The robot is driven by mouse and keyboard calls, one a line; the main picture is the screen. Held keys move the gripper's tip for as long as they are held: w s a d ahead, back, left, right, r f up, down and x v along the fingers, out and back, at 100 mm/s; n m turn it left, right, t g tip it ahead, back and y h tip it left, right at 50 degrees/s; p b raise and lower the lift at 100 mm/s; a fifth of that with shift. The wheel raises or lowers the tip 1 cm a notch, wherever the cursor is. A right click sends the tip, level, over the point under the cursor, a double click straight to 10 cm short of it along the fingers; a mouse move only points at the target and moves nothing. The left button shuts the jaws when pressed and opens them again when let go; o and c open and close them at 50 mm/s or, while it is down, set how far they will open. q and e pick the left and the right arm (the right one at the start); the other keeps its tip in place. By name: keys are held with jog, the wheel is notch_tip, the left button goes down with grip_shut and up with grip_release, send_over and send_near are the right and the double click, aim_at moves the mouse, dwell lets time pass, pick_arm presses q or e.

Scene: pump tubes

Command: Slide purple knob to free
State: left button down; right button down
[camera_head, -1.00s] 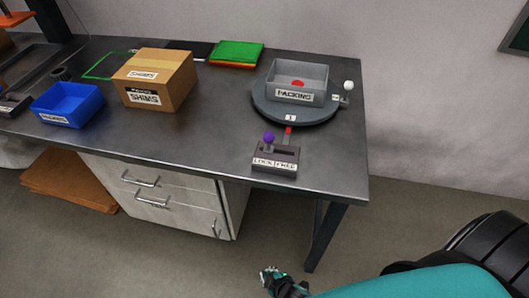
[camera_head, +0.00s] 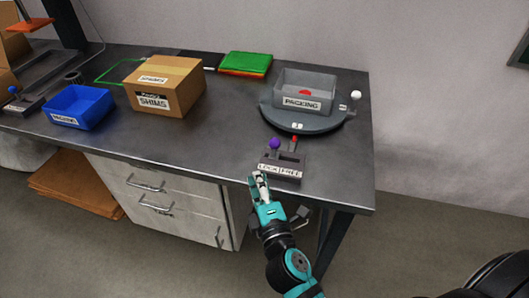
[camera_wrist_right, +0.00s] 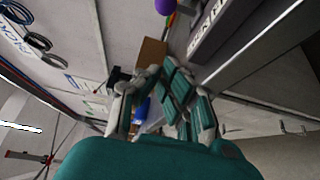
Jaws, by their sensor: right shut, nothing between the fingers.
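The purple knob (camera_head: 274,143) stands upright at the left, LOCK end of the slot in the dark switch box (camera_head: 294,158), near the table's front right corner. The box's front label reads LOCK and FREE, with FREE on the right. My right gripper (camera_head: 257,176) is shut and empty, just in front of the label's left end and apart from the knob. In the right wrist view the knob (camera_wrist_right: 165,6) is cut by the top edge, beyond the fingers (camera_wrist_right: 165,98). My left gripper is not in view.
A grey PACKING bin (camera_head: 303,91) sits on a round turntable (camera_head: 285,119) behind the box, with a red tab between turntable and box. A SHIMS carton (camera_head: 165,88) and blue bin (camera_head: 80,105) stand to the left. The tabletop left of the box is clear.

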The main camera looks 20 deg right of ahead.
aim_at(264, 162)
jog(key=shift+r, duration=0.1)
jog(key=w, duration=0.3)
jog(key=w+p, duration=0.1)
jog(key=w, duration=0.2)
jog(key=w+d+p, duration=0.1)
jog(key=w, duration=0.3)
jog(key=shift+w, duration=0.1)
jog(key=s+d, duration=0.1)
jog(key=d+p, duration=0.1)
jog(key=d, duration=0.1)
jog(key=shift+s, duration=0.4)
jog(key=shift+s+d, duration=0.1)
